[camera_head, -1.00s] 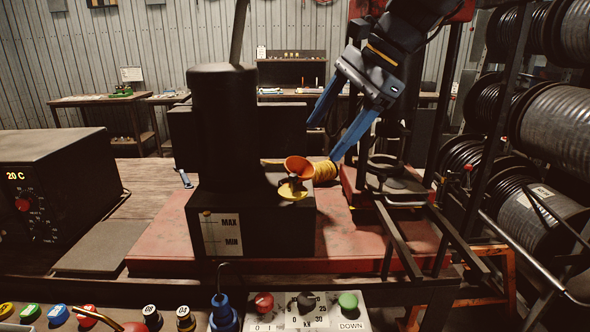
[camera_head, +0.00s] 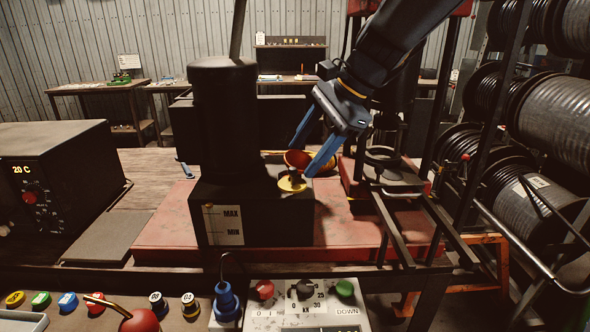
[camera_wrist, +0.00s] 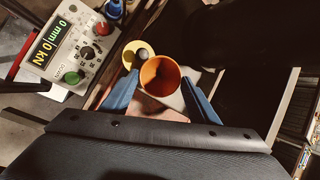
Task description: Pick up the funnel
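The orange funnel (camera_head: 297,160) stands behind the yellow cap on the black pump housing, partly hidden by my gripper in the head view. In the wrist view the funnel (camera_wrist: 160,77) shows its round open mouth, lying between the two blue fingertips. My gripper (camera_head: 306,158) is open, its blue fingers pointing down on either side of the funnel's rim.
A yellow cap (camera_head: 291,184) sits on the black housing (camera_head: 270,225) with MAX and MIN marks. A tall black cylinder (camera_head: 226,125) stands close on the left. A red-based press frame (camera_head: 390,185) is close on the right. A control panel (camera_head: 305,300) is in front.

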